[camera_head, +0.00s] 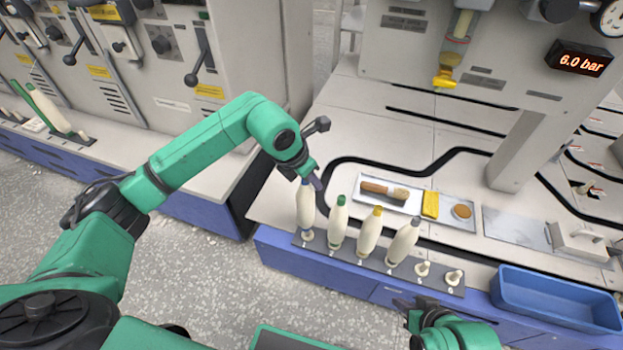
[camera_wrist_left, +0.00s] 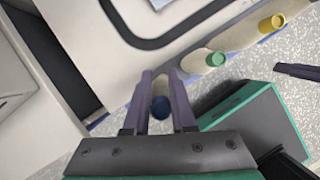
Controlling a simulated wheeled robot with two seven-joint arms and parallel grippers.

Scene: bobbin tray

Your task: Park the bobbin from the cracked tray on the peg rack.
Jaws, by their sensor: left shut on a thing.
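My left gripper (camera_head: 311,184) is shut on the top of a white bobbin (camera_head: 305,210) with a blue cap. In the left wrist view the blue cap (camera_wrist_left: 161,107) sits between the two fingers. The bobbin is upright at the left end of the dark peg rack (camera_head: 344,257), over a peg (camera_head: 307,235); I cannot tell whether it is seated or just above. Bobbins with a green cap (camera_head: 339,222), yellow cap (camera_head: 370,232) and grey-blue cap (camera_head: 402,244) stand along the rack. My right gripper (camera_head: 412,306) is low in front; its jaw opening is unclear. No crack shows on any tray.
Two bare pegs (camera_head: 423,269) (camera_head: 454,278) are at the rack's right end. A blue bin (camera_head: 556,300) stands at the right.

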